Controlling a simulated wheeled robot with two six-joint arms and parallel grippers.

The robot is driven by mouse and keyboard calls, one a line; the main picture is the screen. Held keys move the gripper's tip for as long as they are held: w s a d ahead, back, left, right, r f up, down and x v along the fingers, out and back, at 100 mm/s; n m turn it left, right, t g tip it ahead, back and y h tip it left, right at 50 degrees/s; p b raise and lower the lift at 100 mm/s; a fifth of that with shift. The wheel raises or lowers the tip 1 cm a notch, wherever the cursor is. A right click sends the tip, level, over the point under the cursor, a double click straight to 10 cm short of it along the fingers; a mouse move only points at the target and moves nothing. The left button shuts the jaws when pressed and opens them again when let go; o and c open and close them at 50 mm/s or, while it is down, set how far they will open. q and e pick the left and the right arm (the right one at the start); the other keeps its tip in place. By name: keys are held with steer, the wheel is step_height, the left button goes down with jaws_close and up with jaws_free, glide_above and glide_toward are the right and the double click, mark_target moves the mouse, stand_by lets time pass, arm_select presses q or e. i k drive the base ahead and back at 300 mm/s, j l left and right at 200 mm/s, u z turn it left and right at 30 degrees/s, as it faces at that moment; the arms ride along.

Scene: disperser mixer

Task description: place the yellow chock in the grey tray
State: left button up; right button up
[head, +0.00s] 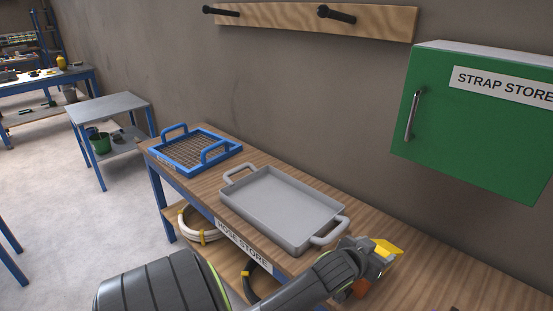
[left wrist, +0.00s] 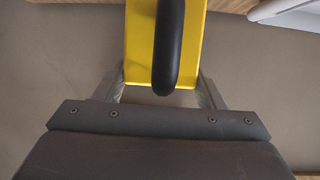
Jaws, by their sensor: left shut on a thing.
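The yellow chock (head: 388,249) is held in my left gripper (head: 377,259), just past the right end of the grey tray, over the wooden bench. In the left wrist view the chock (left wrist: 140,62) sits between the two fingers, with a black handle (left wrist: 168,45) across its middle. The grey tray (head: 272,209) is empty, shallow and has a loop handle at each end. A pale edge at the top right of the left wrist view may be the tray; I cannot tell. My right gripper is not in view.
A blue wire basket (head: 196,150) with two handles stands left of the tray on the bench (head: 435,274). A green strap-store cabinet (head: 478,130) and a wooden peg rail (head: 280,16) are on the wall. Coiled hoses (head: 203,234) lie on the shelf below.

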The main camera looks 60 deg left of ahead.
mark_target(280, 209)
steer(key=k+j, duration=0.1)
steer(key=j, duration=2)
